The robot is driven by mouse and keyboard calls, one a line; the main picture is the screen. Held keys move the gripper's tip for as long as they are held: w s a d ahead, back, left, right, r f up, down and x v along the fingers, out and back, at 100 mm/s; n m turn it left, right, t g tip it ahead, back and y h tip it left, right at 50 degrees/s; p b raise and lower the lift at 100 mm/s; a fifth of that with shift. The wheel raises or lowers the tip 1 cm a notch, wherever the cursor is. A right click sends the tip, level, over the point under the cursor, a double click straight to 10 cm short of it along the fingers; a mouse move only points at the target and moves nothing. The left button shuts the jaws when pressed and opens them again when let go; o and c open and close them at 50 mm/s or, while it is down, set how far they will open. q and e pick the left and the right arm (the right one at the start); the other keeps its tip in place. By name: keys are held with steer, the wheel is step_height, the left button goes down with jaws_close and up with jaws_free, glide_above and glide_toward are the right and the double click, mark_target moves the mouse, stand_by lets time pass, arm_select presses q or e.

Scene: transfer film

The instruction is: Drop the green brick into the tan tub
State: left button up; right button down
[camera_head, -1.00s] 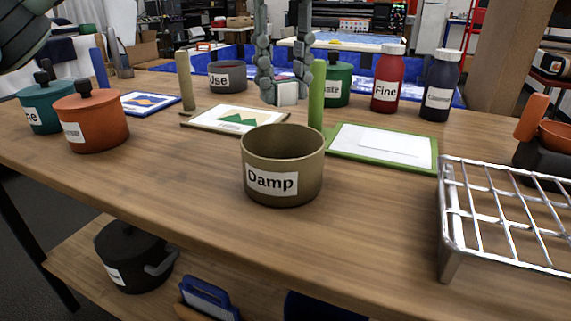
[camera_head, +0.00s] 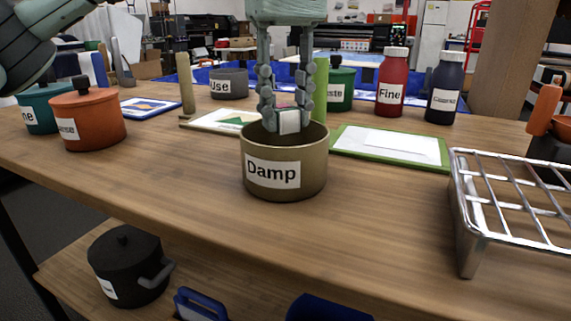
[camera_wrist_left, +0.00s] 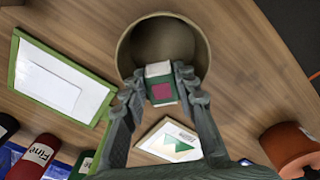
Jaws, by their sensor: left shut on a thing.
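The tan tub (camera_head: 318,170), labelled "Damp", stands upright on the wooden table with its mouth open. It also shows in the left wrist view (camera_wrist_left: 205,52), where no contents can be made out. My left gripper (camera_head: 287,122) points down at the tub's mouth, its fingertips at about rim height. It is shut on the green brick (camera_head: 289,121), whose white face shows here. In the left wrist view the brick (camera_wrist_left: 160,84) shows green sides and a magenta patch between the fingers, overlapping the tub's rim. Whether brick and rim touch is unclear. My right gripper is out of view.
A green-framed board (camera_head: 390,147) lies right of the tub, and a silver wire rack (camera_head: 465,215) stands at the right front. An orange lidded pot (camera_head: 88,115) is at the left. Red (camera_head: 391,85) and dark blue (camera_head: 444,88) bottles stand behind.

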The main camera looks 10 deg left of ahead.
arm_select(q)
steer(key=o, duration=1)
steer(key=shift+r, duration=0.1)
step_height(320, 180, up, 12)
steer(key=shift+s, duration=0.1)
